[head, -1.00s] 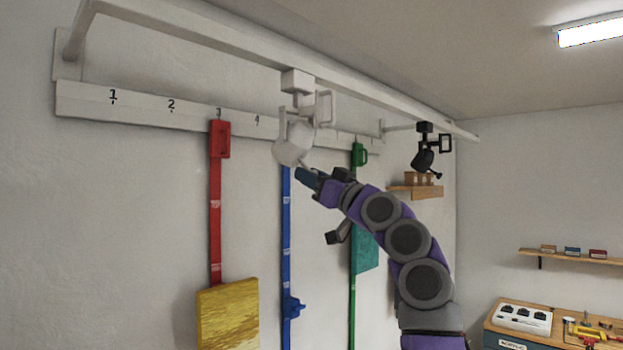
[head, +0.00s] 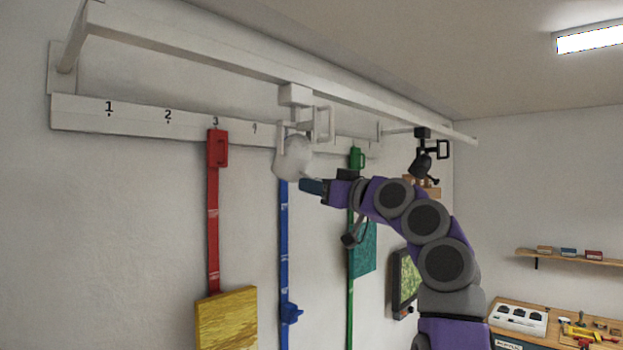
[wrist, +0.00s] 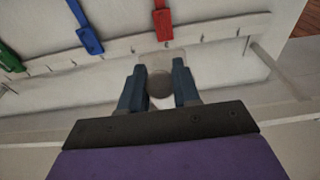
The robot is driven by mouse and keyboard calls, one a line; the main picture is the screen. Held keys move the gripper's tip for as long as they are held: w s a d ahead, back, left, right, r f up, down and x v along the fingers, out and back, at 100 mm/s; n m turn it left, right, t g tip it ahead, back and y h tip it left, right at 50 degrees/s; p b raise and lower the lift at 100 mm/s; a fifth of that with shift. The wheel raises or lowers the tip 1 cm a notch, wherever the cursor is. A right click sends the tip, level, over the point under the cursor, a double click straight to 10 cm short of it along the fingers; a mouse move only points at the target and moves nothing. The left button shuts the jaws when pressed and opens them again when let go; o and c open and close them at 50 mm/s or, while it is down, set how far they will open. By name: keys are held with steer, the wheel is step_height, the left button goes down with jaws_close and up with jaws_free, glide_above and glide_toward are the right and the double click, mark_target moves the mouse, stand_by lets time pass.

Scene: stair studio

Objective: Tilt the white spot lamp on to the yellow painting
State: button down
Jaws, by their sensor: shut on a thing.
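The white spot lamp (head: 294,160) hangs under the white overhead rail on a bracket, and its head points down toward the wall. The yellow painting (head: 227,318) is lower left on the wall, at the foot of the red strap. My gripper (head: 311,187) is at the lower right of the lamp head. In the wrist view my gripper (wrist: 159,80) has its two blue fingers on either side of a round grey part of the lamp (wrist: 160,90). The exact contact is partly hidden by the fingers.
The white rail (head: 220,55) runs above a numbered wall strip (head: 140,118). A black lamp (head: 420,165) hangs farther right. A workbench (head: 510,325) stands at lower right.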

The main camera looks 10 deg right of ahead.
steer(key=shift+s+d+r+g+p, duration=0.1)
steer(key=shift+s+r+g+p, duration=0.1)
steer(key=shift+r+g+p, duration=0.15)
steer(key=shift+f, duration=0.1)
steer(key=c, duration=0.9)
jaws_free()
steer(key=b+v, duration=0.5)
steer(key=v, duration=1.2)
steer(key=shift+s+d, duration=0.15)
